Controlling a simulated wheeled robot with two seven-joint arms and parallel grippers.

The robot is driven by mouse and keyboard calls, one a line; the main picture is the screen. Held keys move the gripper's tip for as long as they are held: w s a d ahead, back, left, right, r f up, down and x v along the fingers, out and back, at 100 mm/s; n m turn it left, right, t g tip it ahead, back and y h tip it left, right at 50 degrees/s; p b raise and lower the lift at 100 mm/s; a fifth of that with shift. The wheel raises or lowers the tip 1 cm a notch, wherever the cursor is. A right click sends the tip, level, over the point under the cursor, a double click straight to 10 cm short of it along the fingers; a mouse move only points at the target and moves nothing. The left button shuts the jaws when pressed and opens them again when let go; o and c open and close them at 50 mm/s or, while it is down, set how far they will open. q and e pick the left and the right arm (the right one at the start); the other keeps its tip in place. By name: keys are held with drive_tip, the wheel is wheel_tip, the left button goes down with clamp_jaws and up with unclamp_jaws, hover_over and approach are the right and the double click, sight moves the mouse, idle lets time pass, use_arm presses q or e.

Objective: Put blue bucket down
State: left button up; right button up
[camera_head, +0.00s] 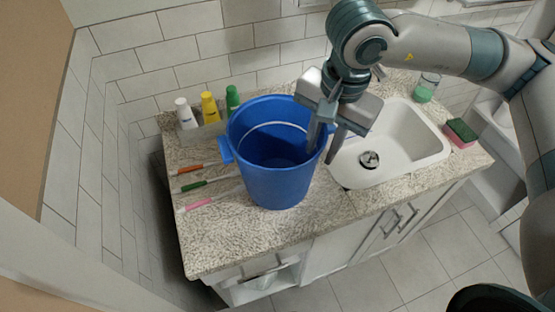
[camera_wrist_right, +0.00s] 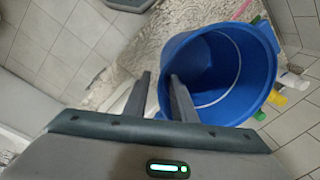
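The blue bucket (camera_head: 280,185) stands upright on the speckled countertop (camera_head: 240,240), left of the sink. A pale handle lies across its opening. My right gripper (camera_head: 325,150) is at the bucket's right rim, with its fingers pointing down and spread apart. In the right wrist view the bucket (camera_wrist_right: 225,75) is beside the open right gripper (camera_wrist_right: 160,85). One finger overlaps the bucket's opening and the other is outside the wall. A clear gap shows between the fingers, and I cannot tell whether either touches the bucket. My left gripper is not in view.
White (camera_head: 186,113), yellow (camera_head: 210,107) and green (camera_head: 232,99) bottles stand behind the bucket. Several toothbrush-like items lie left of it. The white sink (camera_head: 405,150) is to the right, with a green and pink sponge (camera_head: 460,133) beyond. The front counter is clear.

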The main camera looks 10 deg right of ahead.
sight(314, 163)
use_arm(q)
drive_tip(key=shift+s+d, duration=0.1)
use_arm(e)
drive_tip(key=f, duration=0.3)
drive_tip(key=w+f, duration=0.1)
drive_tip(key=shift+a+f, duration=0.2)
drive_tip(key=shift+a, duration=0.1)
drive_tip(key=shift+f, duration=0.3)
clamp_jaws()
